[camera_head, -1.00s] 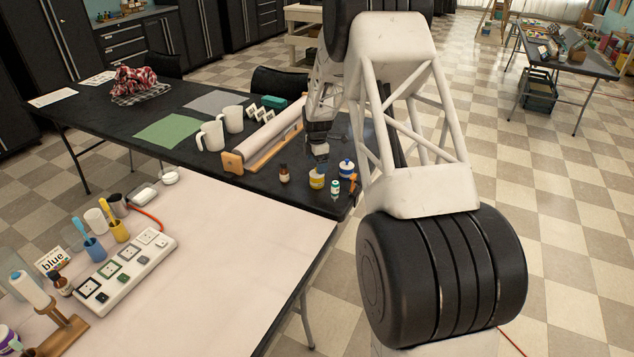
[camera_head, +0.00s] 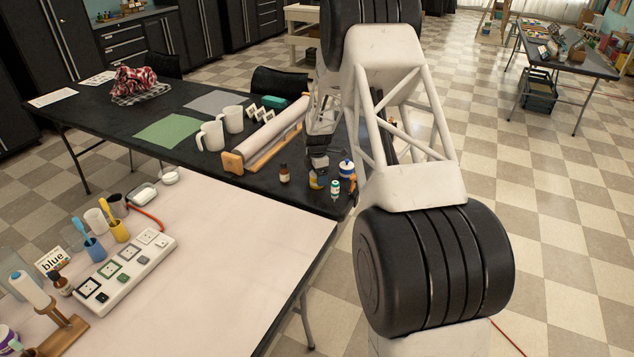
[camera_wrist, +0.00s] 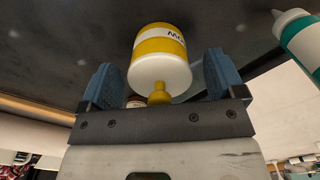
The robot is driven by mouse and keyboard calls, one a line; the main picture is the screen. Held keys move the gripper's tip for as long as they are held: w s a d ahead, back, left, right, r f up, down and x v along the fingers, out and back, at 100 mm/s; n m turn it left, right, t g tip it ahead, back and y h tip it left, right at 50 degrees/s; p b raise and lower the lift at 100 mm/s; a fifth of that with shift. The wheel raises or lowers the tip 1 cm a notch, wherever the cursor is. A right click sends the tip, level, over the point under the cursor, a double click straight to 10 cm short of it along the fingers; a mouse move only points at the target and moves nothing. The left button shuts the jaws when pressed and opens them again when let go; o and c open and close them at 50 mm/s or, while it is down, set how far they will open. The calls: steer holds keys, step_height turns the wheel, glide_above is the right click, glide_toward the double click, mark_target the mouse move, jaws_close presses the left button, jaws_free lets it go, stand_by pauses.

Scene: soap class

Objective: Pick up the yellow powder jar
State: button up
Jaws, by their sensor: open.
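The yellow powder jar (camera_head: 314,183), yellow with a white band, stands on the black table near its front right corner. My gripper (camera_head: 318,168) is right at it and hides much of it in the head view. In the wrist view the jar (camera_wrist: 159,72) shows with its label between and beyond the two blue fingers of my gripper (camera_wrist: 160,80). The fingers are apart, with visible gaps on both sides of the jar. I cannot tell exactly how far down they reach along it.
A brown bottle (camera_head: 284,174) stands on the left. A paper roll on a wooden holder (camera_head: 236,161) lies behind it. The pale table (camera_head: 230,250) is in front.

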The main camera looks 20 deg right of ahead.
stand_by(0.5)
steer(key=c, duration=1.1)
